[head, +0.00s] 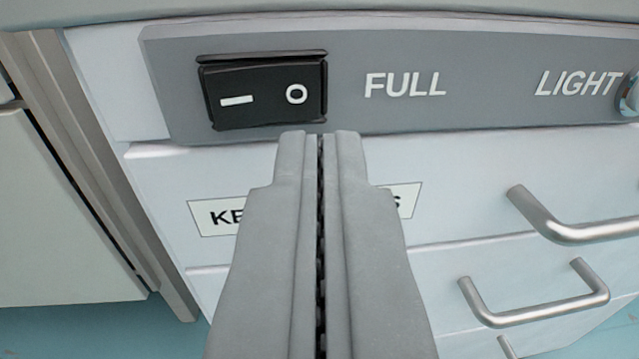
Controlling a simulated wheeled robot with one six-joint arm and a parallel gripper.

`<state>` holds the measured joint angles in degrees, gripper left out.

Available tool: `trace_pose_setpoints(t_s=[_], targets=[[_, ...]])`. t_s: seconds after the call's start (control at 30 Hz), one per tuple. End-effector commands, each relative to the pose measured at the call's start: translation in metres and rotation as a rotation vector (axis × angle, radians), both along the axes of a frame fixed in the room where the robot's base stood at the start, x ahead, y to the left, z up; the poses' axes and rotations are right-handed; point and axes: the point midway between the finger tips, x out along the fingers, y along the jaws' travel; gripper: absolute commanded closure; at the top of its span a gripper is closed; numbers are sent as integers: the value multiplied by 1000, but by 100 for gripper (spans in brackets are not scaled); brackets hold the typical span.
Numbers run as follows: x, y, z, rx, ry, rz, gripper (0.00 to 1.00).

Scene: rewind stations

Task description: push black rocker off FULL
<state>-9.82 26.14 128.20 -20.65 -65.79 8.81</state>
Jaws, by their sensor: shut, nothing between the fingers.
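The black rocker (262,90) sits in a grey panel strip (480,75) at the upper left. It has a white bar on its left half and a white circle on its right half. The label FULL (405,85) is printed just right of it. I cannot tell for sure which half is pressed in. My gripper (320,134) is shut and empty. Its fingertips show at the lower right corner of the rocker, below the circle; whether they touch it is unclear.
The word LIGHT and a round metal part (629,95) are at the panel's right end. Below are white drawers with metal handles (565,228) (535,300) at the right. A label (212,215) is partly hidden behind my gripper. A cabinet side (60,210) stands at the left.

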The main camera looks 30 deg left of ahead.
Motion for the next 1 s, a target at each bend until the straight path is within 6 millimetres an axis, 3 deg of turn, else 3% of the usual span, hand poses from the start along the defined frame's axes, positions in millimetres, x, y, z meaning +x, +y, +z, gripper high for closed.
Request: trace_pose_setpoints(t_s=[0.7,1.0], targets=[[-67,-62,0,0,0,-1,100],[-74,-68,0,0,1,0,100]])
